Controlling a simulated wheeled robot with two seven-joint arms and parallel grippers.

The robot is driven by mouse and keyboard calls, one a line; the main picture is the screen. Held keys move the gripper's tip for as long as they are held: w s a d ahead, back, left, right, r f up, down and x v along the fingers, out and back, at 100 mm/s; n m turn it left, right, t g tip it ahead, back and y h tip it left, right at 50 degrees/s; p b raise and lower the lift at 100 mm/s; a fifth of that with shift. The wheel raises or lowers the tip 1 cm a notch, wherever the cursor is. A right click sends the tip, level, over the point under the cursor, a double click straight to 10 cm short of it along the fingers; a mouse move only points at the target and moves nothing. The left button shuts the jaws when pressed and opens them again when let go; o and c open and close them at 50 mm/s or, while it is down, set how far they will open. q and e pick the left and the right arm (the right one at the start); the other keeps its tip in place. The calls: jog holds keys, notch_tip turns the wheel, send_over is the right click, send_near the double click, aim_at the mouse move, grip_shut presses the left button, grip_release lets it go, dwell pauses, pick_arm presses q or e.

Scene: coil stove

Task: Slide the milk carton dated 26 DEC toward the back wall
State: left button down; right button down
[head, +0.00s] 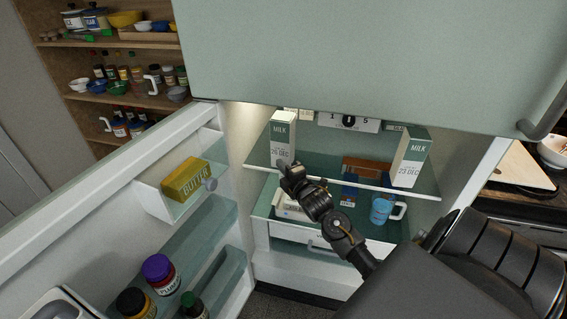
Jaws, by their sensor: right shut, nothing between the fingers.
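The milk carton whose small print seems to read 26 DEC (283,130) stands upright on the fridge's upper glass shelf, at the left. A second milk carton, which seems to read 23 DEC (414,150), stands on the same shelf at the right. My right gripper (287,170) is shut and empty, in front of the left carton's lower end and covering part of its base. I cannot tell whether it touches the carton. My left gripper is not in view.
The glass shelf (345,178) has free room between the cartons. A dial panel (348,121) sits at the back. Below are a blue mug (381,209) and a drawer (290,234). The open door (110,215) at left holds butter (185,180) and jars. The upper door (360,60) overhangs.

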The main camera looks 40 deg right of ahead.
aim_at(288, 159)
jog(key=shift+w+d, duration=0.25)
jog(key=shift+d, duration=0.15)
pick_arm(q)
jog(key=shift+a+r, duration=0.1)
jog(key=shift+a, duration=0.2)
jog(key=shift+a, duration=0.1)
pick_arm(e)
jog(key=shift+w+d+b, duration=0.25)
jog(key=shift+w+d, duration=0.35)
jog(key=shift+d, duration=0.25)
jog(key=shift+w+d+b, duration=0.2)
jog(key=shift+w+d, duration=0.4)
jog(key=shift+d, duration=0.2)
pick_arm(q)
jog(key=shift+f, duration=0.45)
pick_arm(e)
jog(key=shift+s+a, duration=0.1)
